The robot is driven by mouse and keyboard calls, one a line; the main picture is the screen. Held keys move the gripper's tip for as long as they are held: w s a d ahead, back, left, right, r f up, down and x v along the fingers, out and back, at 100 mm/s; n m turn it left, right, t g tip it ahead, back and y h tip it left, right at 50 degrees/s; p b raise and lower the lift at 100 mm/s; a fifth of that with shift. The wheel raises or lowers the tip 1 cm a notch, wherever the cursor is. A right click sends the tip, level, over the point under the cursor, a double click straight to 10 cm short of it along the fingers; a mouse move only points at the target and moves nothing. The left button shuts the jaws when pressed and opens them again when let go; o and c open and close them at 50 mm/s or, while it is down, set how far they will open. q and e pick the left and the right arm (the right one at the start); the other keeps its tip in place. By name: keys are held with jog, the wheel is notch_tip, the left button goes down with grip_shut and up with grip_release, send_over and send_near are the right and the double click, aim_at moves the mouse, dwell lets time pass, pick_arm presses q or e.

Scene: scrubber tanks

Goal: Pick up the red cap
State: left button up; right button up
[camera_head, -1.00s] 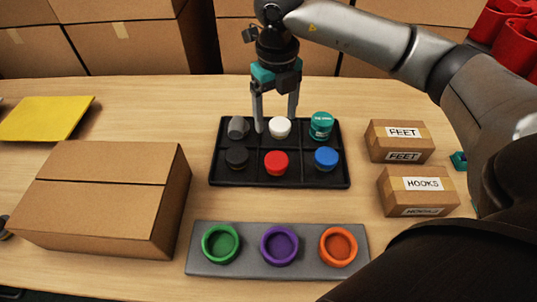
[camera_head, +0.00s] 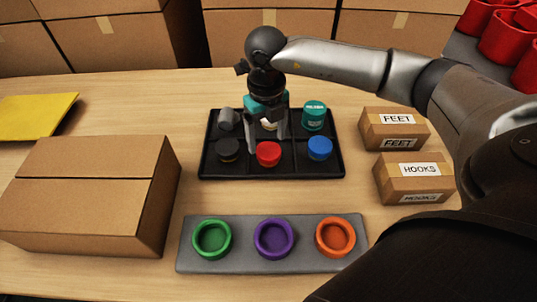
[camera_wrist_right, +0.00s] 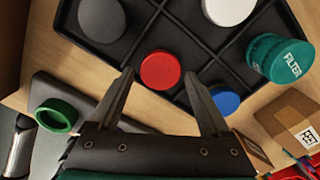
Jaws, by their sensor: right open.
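The red cap (camera_head: 268,153) sits in the front middle compartment of the black tray (camera_head: 272,177). It also shows in the right wrist view (camera_wrist_right: 160,69), just beyond the space between the fingertips. My right gripper (camera_head: 266,144) is open and empty above the tray, with its fingers pointing down behind and around the red cap; it also shows in the right wrist view (camera_wrist_right: 158,78). The fingers do not visibly touch the cap. The white cap (camera_wrist_right: 228,8) behind it is mostly hidden by the gripper in the head view. My left gripper is not in view.
The tray also holds a black cap (camera_head: 228,149), a blue cap (camera_head: 320,148), a grey cup (camera_head: 228,119) and a teal filter jar (camera_head: 313,116). A grey plate (camera_head: 194,262) with green, purple and orange rings lies in front. Cardboard boxes stand left (camera_head: 85,185) and right (camera_head: 411,178).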

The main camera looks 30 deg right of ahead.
aim_at(268, 150)
jog(key=f, duration=0.1)
jog(key=f+b, duration=0.1)
jog(key=shift+s+f, duration=0.25)
jog(key=shift+f, duration=0.05)
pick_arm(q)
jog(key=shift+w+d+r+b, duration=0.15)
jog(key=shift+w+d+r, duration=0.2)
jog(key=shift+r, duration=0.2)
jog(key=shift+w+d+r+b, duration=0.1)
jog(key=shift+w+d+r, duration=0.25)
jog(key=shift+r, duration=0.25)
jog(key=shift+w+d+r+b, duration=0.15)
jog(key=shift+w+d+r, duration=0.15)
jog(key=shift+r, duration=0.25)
pick_arm(e)
jog(key=shift+f, duration=1.1)
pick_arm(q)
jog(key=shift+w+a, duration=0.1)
pick_arm(e)
jog(key=c, duration=1)
